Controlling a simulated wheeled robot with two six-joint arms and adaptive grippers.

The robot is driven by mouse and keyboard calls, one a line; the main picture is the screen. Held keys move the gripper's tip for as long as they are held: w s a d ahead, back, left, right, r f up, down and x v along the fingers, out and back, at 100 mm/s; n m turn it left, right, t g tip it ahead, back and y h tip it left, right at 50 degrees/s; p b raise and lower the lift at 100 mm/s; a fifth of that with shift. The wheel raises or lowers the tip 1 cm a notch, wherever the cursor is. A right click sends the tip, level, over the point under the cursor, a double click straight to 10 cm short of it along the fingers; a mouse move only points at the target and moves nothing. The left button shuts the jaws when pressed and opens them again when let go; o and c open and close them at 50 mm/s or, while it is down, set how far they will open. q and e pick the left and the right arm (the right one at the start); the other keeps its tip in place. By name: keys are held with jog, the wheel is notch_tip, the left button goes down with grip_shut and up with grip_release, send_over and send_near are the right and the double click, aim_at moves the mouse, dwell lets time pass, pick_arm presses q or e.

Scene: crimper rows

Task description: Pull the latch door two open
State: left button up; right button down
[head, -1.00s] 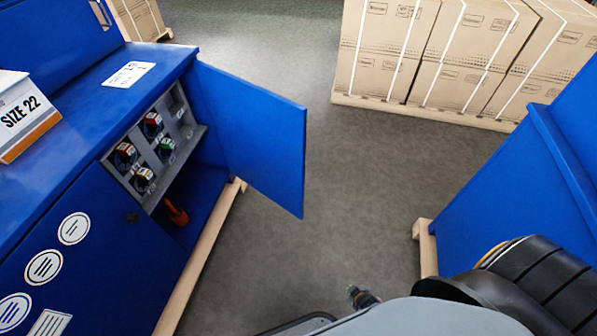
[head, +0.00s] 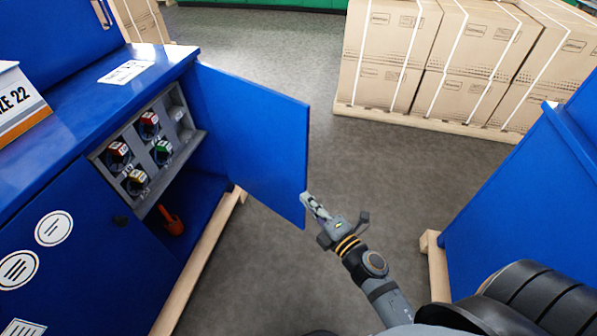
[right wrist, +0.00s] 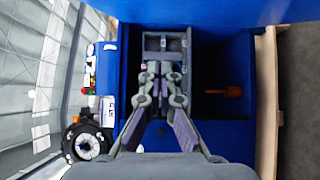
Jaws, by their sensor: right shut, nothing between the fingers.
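A blue cabinet door (head: 252,130) stands wide open on the left cabinet (head: 70,165), swung out over the floor. I cannot read a number on it. My right gripper (head: 312,203) is shut and empty. In the head view it shows at the door's lower free corner; I cannot tell whether it touches. In the right wrist view the closed fingers (right wrist: 163,78) point toward the open compartment, and the grey panel shows behind them. My left gripper is not in view.
Inside the compartment, a grey panel (head: 151,148) carries several coloured knobs, and an orange-red tool (head: 171,222) lies below. Strapped cartons (head: 470,55) stand at the back on a pallet. Another blue cabinet (head: 520,205) stands at right. The grey floor between is clear.

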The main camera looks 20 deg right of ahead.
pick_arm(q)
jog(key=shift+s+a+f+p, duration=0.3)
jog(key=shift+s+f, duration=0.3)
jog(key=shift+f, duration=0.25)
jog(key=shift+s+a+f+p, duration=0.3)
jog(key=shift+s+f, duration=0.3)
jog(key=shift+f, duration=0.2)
pick_arm(e)
jog(key=w+d, duration=0.1)
jog(key=w, duration=1)
jog(key=shift+w+d, duration=0.1)
